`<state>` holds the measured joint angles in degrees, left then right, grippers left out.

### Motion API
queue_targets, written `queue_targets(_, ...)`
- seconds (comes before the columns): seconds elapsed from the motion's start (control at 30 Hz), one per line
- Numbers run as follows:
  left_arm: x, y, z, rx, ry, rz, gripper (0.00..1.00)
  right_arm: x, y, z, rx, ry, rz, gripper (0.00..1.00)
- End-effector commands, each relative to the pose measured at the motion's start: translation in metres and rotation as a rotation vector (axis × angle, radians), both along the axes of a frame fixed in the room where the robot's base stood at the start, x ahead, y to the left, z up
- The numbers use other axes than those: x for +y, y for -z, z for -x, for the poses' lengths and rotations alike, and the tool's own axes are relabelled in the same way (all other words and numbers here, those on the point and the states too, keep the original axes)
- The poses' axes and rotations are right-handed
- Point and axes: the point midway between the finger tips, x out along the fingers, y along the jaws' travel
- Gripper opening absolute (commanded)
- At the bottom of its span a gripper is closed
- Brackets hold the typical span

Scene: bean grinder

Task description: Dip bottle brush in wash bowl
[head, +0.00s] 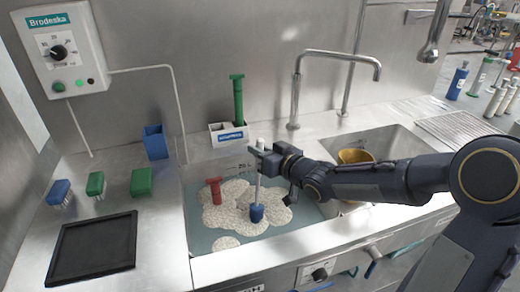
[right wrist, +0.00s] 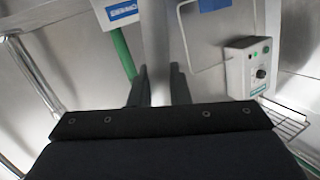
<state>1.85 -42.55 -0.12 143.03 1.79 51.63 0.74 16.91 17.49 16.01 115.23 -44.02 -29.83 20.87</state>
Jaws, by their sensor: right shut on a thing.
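My right gripper (head: 264,158) is shut on the white handle (head: 259,180) of a bottle brush. The brush hangs upright with its blue head (head: 257,213) down, over or in the foam of the left wash basin (head: 205,240); I cannot tell how deep the head is. In the right wrist view the pale handle (right wrist: 157,45) stands between the dark fingers (right wrist: 155,88). The basin holds bluish water with white foam. My left gripper is not in view.
A red-handled tool (head: 215,190) stands in the foam. A green brush (head: 238,100) stands in a white holder (head: 227,135) behind. A yellow bowl (head: 355,156) is in the right sink, partly behind my arm. Blue and green brushes (head: 96,184) and a black tray (head: 95,248) lie left.

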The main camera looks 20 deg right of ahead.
Motion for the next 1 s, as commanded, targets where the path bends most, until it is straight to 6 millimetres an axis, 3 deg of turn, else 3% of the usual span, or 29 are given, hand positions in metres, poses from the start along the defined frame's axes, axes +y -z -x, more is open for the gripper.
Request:
queue_targets(0.53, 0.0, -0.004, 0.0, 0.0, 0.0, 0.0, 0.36, 0.0, -0.005, 0.0, -0.001, 0.0, 0.0, 0.0)
queue_targets(1.0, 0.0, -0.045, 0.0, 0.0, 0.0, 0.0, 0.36, 0.0, -0.051, 0.0, -0.002, 0.0, -0.001, 0.0)
